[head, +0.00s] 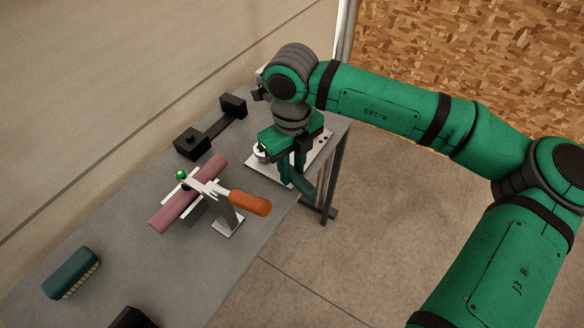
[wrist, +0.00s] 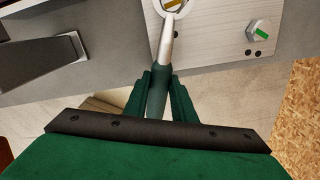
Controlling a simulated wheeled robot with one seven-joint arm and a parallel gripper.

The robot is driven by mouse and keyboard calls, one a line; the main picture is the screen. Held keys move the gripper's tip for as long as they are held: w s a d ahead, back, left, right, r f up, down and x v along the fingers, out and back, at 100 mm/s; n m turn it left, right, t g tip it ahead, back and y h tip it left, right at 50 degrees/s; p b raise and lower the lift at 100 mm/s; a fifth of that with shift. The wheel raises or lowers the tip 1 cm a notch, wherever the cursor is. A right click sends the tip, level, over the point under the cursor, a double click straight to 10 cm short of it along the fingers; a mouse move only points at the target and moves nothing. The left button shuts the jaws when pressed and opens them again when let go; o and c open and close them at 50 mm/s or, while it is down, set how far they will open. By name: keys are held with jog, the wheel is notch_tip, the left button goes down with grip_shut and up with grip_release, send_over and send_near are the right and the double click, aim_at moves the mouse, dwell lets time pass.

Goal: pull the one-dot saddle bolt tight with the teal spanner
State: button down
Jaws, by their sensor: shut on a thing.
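My gripper (wrist: 160,88) is shut on the teal handle of the spanner (wrist: 158,92), just off the front edge of the pale plate (wrist: 213,50) in the wrist view. The spanner's silver shank runs away from me to a ring end at the top edge. A bolt head with a yellow mark (wrist: 172,3) shows inside the ring, cut off by the frame. A second bolt with a green mark (wrist: 260,29) stands apart to the right, with two black dots beside it. In the head view, my gripper (head: 289,162) hides part of the plate (head: 265,165); the teal handle (head: 304,188) hangs past it.
On the grey bench (head: 110,240), a mauve bar (head: 168,208) lies in a stand with an orange-handled lever (head: 250,203), left of my gripper. Dark blocks (head: 192,144) stand behind. A teal brush (head: 70,272) lies front left. Open floor is right of the bench.

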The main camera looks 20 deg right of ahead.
jog(key=shift+f, duration=1.05)
jog(key=shift+s+a, duration=0.1)
jog(key=shift+a, duration=0.15)
dwell(0.4)
jog(key=shift+s+a+m, duration=0.1)
jog(key=shift+a+m, duration=0.15)
jog(key=shift+m, duration=0.25)
jog(key=shift+a, duration=0.15)
jog(key=shift+a+m, duration=0.3)
jog(key=shift+m, duration=0.1)
jog(key=shift+s+a+m, duration=0.15)
jog(key=shift+a+m, duration=0.65)
dwell(0.6)
jog(key=shift+a+m, duration=0.25)
jog(key=shift+m, duration=0.05)
dwell(0.3)
jog(key=shift+a, duration=0.15)
